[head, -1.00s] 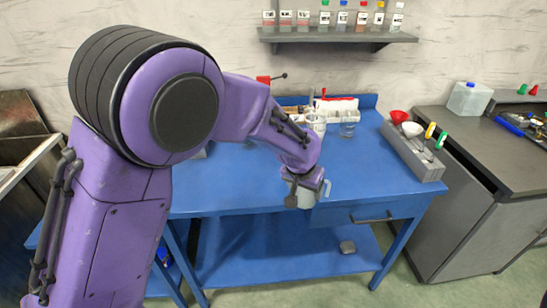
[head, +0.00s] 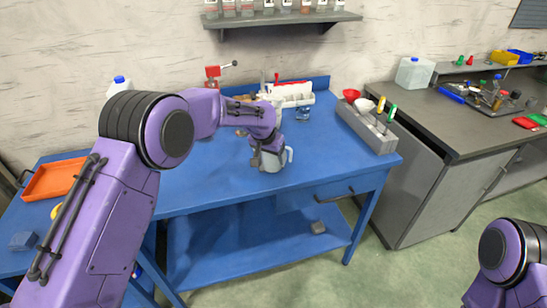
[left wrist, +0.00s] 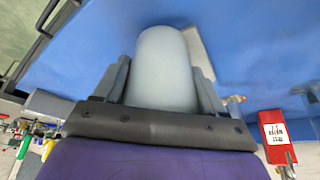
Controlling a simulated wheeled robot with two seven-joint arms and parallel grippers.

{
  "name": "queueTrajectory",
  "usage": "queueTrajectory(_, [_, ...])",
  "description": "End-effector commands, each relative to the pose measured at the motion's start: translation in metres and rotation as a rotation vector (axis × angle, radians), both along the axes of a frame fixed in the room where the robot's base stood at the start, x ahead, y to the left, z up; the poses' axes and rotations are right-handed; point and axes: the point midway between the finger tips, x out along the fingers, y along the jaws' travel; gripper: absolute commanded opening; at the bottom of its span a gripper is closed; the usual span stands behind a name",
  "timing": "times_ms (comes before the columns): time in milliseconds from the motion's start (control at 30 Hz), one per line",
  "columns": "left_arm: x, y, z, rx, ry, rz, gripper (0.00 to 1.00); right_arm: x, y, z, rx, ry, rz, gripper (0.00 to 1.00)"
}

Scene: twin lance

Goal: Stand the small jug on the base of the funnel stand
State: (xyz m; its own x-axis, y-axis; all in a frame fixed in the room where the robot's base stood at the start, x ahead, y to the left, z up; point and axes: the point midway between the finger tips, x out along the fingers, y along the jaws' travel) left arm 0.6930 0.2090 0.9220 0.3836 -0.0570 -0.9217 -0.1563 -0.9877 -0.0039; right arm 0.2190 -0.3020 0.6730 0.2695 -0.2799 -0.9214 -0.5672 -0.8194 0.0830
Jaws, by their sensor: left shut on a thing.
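The small jug (head: 272,160) is pale grey with a handle on its right side in the head view. My left gripper (head: 262,156) is shut on it, over the front part of the blue table. In the left wrist view the jug (left wrist: 165,70) sits between the two dark fingers (left wrist: 163,88). I cannot tell its height above the table. A pale flat patch (left wrist: 202,58) shows beside the jug there; I cannot tell what it is. I cannot pick out the funnel stand for sure; my left forearm hides part of the table. My right gripper is out of the picture.
A grey holder (head: 370,130) with a red and a white funnel-like piece stands at the table's right edge. An orange tray (head: 55,180) lies left. The table right of the jug is clear.

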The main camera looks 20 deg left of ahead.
Motion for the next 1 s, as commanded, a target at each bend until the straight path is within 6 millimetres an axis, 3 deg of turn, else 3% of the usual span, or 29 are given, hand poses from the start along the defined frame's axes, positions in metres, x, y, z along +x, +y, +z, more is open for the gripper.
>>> queueTrajectory(500, [0.039, 0.024, -0.002, 0.0, 0.0, 0.0, 0.4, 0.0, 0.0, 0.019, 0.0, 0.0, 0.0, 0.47])
queueTrajectory(933, [0.043, 0.028, -0.003, 0.001, 0.0, 0.0, 0.4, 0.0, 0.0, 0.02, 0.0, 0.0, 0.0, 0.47])
queueTrajectory(967, [0.043, 0.028, -0.003, 0.0, 0.0, 0.0, 0.8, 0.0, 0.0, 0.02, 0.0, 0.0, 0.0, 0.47])
queueTrajectory(1000, [0.043, 0.027, -0.003, 0.0, 0.0, 0.0, 0.93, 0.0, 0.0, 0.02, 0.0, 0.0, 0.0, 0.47])
